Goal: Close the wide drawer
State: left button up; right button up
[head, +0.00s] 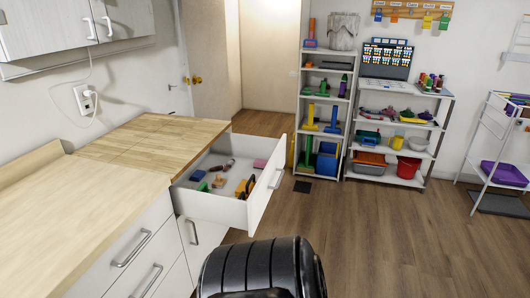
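The wide drawer (222,209) is white and stands pulled out to the right from under the wooden worktop (150,140). Its front panel (262,205) faces right and carries a bar handle (276,178). Inside lie small things, among them a yellow toy vehicle (245,187), a blue piece (198,176) and a pink block (260,163). A black ribbed part of my own body is at the bottom middle, in front of the drawer in the picture. Neither of my grippers shows in the head view.
Closed white drawers with bar handles (132,249) are nearer, at the lower left. A white upper cabinet (70,25) hangs above the worktop. Shelving racks (322,110) with toys and tools stand at the back. The wooden floor (380,240) on the right is clear.

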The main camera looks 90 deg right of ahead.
aim_at(218, 207)
jog(key=z, duration=2.85)
